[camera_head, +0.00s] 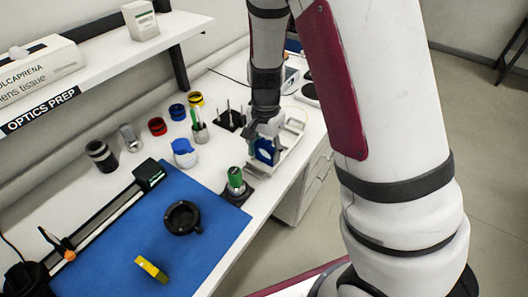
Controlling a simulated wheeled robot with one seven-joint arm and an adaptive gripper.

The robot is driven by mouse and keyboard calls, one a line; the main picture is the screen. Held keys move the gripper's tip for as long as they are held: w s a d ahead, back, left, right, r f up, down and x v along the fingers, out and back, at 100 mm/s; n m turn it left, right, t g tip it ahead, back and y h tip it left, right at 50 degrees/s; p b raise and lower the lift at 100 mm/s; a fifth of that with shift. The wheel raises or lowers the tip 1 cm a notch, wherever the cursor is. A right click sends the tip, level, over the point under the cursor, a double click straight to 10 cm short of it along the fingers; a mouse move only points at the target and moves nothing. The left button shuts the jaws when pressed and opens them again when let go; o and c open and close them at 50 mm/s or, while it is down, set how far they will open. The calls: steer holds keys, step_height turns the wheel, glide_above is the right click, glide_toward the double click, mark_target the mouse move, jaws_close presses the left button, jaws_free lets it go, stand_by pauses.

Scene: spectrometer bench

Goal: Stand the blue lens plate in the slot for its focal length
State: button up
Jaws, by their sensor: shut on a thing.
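The blue lens plate (266,152) stands roughly upright at the white rack (291,147) near the right edge of the bench. My gripper (264,136) comes down from above and is shut on the plate's upper part. The gripper and the arm above it hide part of the plate and of the rack. I cannot tell whether the plate's lower edge is inside a slot or just above one. The slot labels are too small to read.
A black holder with posts (229,120) is close to my gripper. The blue mat (118,237) bears a black ring (182,217) and a yellow piece (151,269).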

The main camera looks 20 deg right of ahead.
steer(key=shift+w+d+f, duration=0.1)
steer(key=shift+w+d, duration=0.05)
steer(key=shift+w, duration=0.5)
steer(key=shift+w+d+f, duration=0.1)
steer(key=shift+w+d, duration=0.05)
steer(key=shift+w, duration=0.45)
steer(key=shift+f, duration=1.65)
steer(key=shift+f, duration=0.15)
steer(key=o, duration=1.3)
step_height(320, 180, up, 13)
step_height(320, 180, up, 13)
steer(key=n+t+y, duration=0.1)
steer(key=n+t, duration=0.2)
steer(key=n, duration=0.2)
glide_above(264, 153)
steer(key=s, duration=0.7)
steer(key=s+r+n+t, duration=0.1)
steer(key=s+n, duration=0.1)
steer(key=s, duration=0.2)
steer(key=s+r+n, duration=0.2)
steer(key=s, duration=0.2)
steer(key=s+d+r+n+t+h, duration=0.1)
steer(key=s+r, duration=0.1)
steer(key=s, duration=0.2)
steer(key=shift+s+r+n+t, duration=0.2)
steer(key=shift+s+n+t, duration=0.1)
steer(key=shift+s+n, duration=0.1)
